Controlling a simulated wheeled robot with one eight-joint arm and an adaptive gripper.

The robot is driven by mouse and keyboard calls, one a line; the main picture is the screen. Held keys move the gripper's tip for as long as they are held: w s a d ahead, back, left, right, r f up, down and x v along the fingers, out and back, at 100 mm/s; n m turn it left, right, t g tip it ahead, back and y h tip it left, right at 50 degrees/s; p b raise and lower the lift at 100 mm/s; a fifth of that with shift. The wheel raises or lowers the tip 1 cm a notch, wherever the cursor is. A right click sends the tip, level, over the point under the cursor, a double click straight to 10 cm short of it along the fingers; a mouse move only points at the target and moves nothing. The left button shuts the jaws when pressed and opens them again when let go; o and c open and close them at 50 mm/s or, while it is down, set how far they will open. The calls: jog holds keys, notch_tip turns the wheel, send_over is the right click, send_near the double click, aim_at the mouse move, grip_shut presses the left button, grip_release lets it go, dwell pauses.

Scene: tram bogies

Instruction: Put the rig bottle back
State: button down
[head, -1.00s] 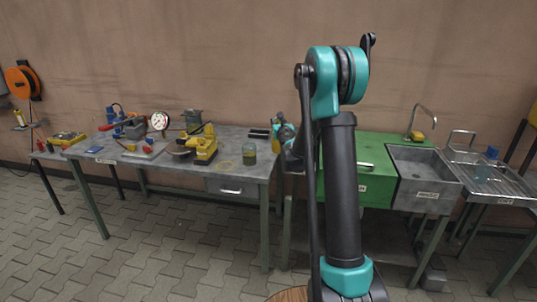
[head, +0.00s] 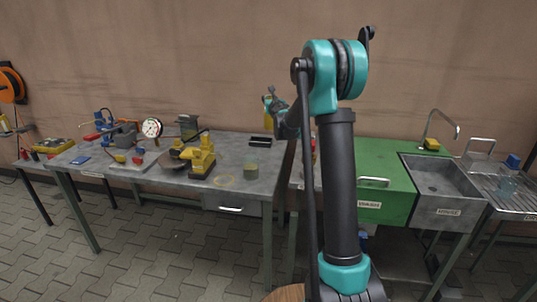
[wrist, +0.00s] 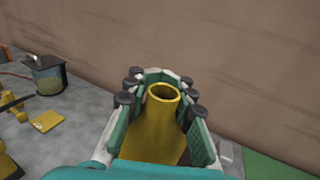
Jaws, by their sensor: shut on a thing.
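The rig bottle, a yellow bottle with an open round mouth (wrist: 166,105), is held upright between the teal fingers of my gripper (wrist: 158,85) in the wrist view. In the head view my gripper (head: 274,101) is in front of the wall, above the back right of the grey workbench (head: 235,200). A yellow part of the bottle (head: 267,117) shows there beside the fingers; much of it is hidden by my gripper. A thin yellowish ring mark (head: 223,181) lies on the bench top, bare.
A yellow machine (head: 201,157), a round gauge (head: 151,128) and a dark container (head: 188,126) stand further left. A dark tray (head: 261,140) lies at the back. A green unit with a sink (head: 433,178) is right of the bench.

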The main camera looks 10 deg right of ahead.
notch_tip(320, 180, down, 20)
jog(key=shift+r, duration=0.25)
dwell(0.3)
jog(key=shift+f, duration=0.1)
jog(key=c, duration=1.3)
grip_release()
